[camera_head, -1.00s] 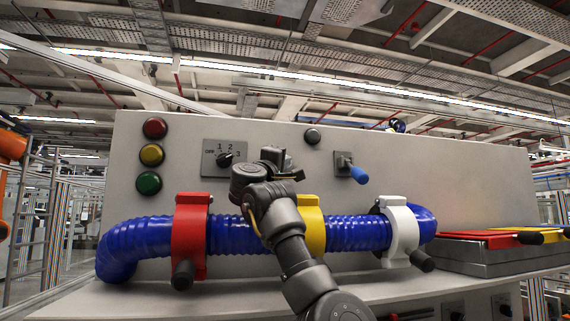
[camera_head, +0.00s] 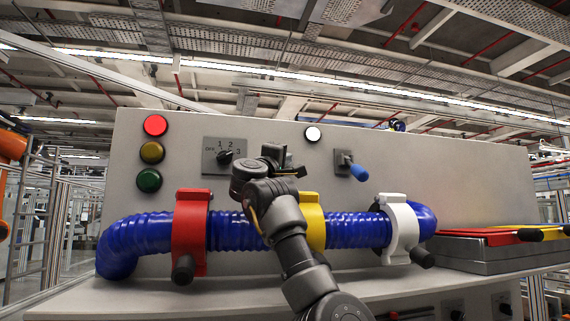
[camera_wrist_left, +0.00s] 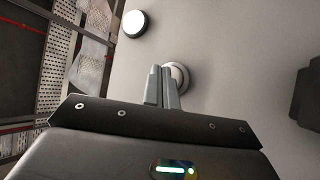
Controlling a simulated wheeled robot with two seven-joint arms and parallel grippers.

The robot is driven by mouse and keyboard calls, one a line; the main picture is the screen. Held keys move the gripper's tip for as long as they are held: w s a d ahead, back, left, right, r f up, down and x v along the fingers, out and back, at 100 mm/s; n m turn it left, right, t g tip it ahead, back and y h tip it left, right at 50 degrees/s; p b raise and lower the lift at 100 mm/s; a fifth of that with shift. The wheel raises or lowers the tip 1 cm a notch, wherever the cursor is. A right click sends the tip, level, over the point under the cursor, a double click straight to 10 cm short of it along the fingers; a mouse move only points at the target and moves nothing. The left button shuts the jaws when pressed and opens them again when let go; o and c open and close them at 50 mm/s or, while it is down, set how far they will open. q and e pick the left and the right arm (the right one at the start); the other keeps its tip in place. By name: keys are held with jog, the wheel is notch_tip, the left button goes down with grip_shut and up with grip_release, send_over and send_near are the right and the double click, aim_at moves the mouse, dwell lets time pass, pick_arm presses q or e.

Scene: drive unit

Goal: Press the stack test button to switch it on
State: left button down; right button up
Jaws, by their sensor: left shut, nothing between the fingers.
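My left gripper (camera_head: 278,156) is in front of the light grey panel (camera_head: 460,175), between the rotary switch and the white lamp. In the left wrist view its two fingers (camera_wrist_left: 164,72) are shut with nothing between them. Their tips are at a round button (camera_wrist_left: 182,77) with a pale rim, and they partly cover it. The head view hides this button behind the gripper. I cannot tell whether the tips touch it. The round lamp (camera_head: 312,133) glows white, also in the left wrist view (camera_wrist_left: 134,23). The red lamp (camera_head: 155,125) is lit; the yellow (camera_head: 151,152) and green (camera_head: 149,181) lamps look dark.
Below runs a blue corrugated hose (camera_head: 358,230) in red (camera_head: 190,235), yellow (camera_head: 312,222) and white (camera_head: 402,228) clamps. The panel's right part is clear.

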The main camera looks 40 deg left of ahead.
pick_arm(q)
jog(key=shift+s+d, duration=0.1)
jog(key=shift+d, duration=0.1)
jog(key=s+d+b, duration=0.2)
jog(key=d, duration=0.1)
jog(key=s+d+b, duration=0.1)
jog(key=shift+s+d, duration=0.25)
jog(key=shift+d, duration=0.15)
jog(key=shift+a, duration=0.1)
dwell(0.6)
